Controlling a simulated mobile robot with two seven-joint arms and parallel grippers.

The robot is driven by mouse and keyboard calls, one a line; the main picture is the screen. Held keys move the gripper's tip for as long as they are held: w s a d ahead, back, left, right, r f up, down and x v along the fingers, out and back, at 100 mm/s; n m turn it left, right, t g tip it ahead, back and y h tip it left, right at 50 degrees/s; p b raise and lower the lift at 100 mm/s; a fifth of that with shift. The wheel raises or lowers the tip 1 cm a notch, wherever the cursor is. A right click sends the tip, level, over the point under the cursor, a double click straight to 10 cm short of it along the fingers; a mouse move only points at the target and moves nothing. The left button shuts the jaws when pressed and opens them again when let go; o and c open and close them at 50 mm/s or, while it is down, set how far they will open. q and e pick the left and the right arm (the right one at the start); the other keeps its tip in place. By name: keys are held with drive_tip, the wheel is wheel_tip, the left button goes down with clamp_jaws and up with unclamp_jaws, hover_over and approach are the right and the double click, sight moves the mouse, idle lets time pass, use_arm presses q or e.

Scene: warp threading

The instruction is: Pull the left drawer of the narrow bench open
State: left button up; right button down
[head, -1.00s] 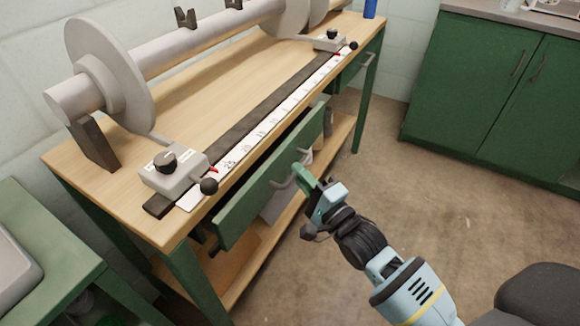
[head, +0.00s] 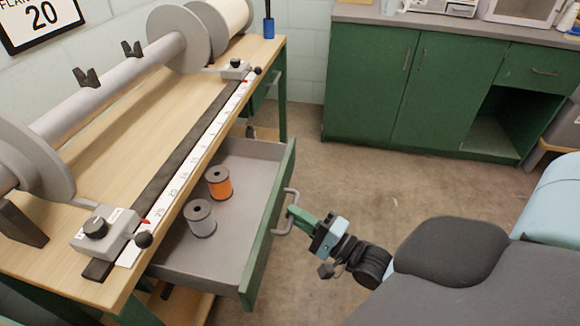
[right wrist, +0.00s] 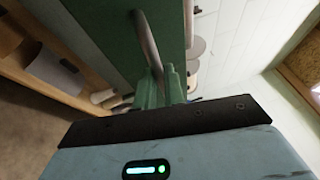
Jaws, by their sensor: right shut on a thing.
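The left drawer (head: 222,215) of the narrow bench (head: 150,130) is pulled well out. Its grey inside shows, with an orange spool (head: 219,183) and a grey spool (head: 200,218) standing in it. My right gripper (head: 291,212) is shut on the drawer's grey bar handle (head: 289,202) at the green front. In the right wrist view the green fingers (right wrist: 163,88) close around the handle (right wrist: 149,45). My left gripper is not in view.
A long white ruler (head: 190,165) and a roller with round flanges (head: 110,95) are on the bench top. Green cabinets (head: 440,95) stand at the back right. Bare floor (head: 350,190) lies between the drawer and the cabinets.

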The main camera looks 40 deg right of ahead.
drive_tip(key=c, duration=1.5)
unclamp_jaws()
drive_tip(key=v, duration=0.7)
drive_tip(key=shift+s, duration=0.4)
drive_tip(key=shift+d, duration=0.1)
